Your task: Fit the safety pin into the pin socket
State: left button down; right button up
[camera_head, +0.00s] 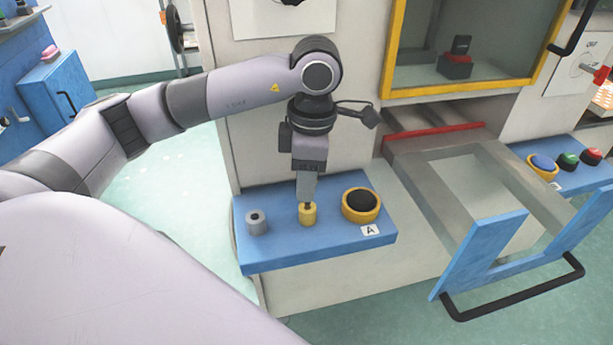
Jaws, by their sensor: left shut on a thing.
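My left gripper (306,196) points straight down over the blue console and is shut on a small dark piece. I take this piece to be the safety pin (307,205); it is mostly hidden by the fingers. Its lower end meets the top of a short yellow cylinder, which looks like the pin socket (308,216). I cannot tell how deep the pin sits in it. A grey cylinder (256,225) with a dark centre stands to the left on the same console. My right gripper is not in view.
A black button in a yellow ring (361,216) sits just right of the yellow cylinder, by a label "A" (370,230). Further right are an open drawer-like frame (420,185) with a black handle (515,290) and a console with blue, green and red buttons (566,160). The machine's wall (245,100) rises behind.

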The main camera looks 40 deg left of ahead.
aim_at(306, 204)
pick_arm(q)
jog(key=shift+f+b, duration=1.9)
jog(key=shift+f, duration=0.3)
jog(key=c, duration=0.6)
grip_release()
jog(key=shift+c, duration=0.2)
notch_tip(306, 204, up, 6)
jog(key=shift+w+d+r, duration=0.1)
jog(key=shift+d, duration=0.05)
jog(key=shift+r+p, duration=0.3)
jog(key=shift+r, duration=0.2)
